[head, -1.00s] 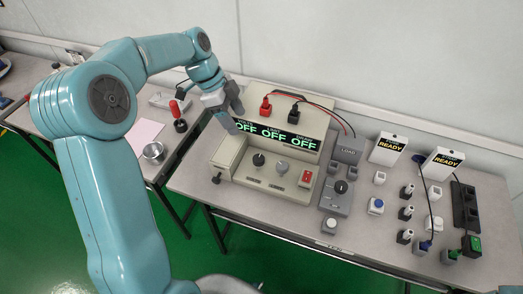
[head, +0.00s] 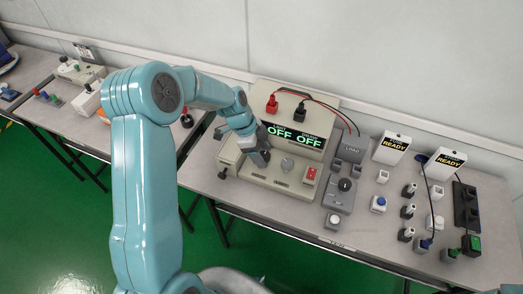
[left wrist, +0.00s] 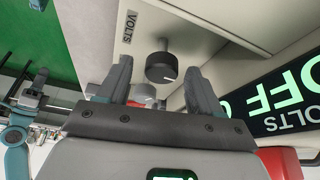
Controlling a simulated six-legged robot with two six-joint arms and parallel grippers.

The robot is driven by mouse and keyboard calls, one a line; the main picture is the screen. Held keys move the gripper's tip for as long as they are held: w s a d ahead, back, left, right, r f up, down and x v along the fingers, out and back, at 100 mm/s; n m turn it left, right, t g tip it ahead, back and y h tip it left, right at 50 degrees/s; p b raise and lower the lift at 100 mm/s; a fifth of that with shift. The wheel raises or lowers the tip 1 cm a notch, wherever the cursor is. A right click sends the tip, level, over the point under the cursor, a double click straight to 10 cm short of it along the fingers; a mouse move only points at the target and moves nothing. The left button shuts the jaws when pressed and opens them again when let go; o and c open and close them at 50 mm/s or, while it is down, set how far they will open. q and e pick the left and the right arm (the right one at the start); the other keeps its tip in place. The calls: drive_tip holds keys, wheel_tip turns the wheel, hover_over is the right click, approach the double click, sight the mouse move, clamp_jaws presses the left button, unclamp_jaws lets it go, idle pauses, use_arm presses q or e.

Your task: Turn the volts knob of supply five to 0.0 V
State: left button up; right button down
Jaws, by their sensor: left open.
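The power supply (head: 292,182) is a beige box on the bench, with green OFF readouts on its black display (head: 308,139). Its black volts knob (left wrist: 161,67) shows in the left wrist view beside the VOLTS label, with a white mark on its face. In the head view my gripper hides this knob. My left gripper (head: 256,154) is open in front of the panel. In the left wrist view its fingers (left wrist: 158,75) stand either side of the knob, with gaps showing; I cannot tell how deep they reach. I do not see my right gripper.
A grey knob (head: 287,164) and a red switch (head: 309,174) sit right of my gripper on the panel. Red (head: 272,104) and black (head: 300,113) plugs with cables stand on top. A grey load box (head: 341,194) is to the right.

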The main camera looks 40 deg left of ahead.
use_arm(q)
drive_tip(key=shift+w+f, duration=0.1)
drive_tip(key=shift+w, duration=0.05)
drive_tip(key=c, duration=1.1)
drive_tip(key=shift+o, duration=0.2)
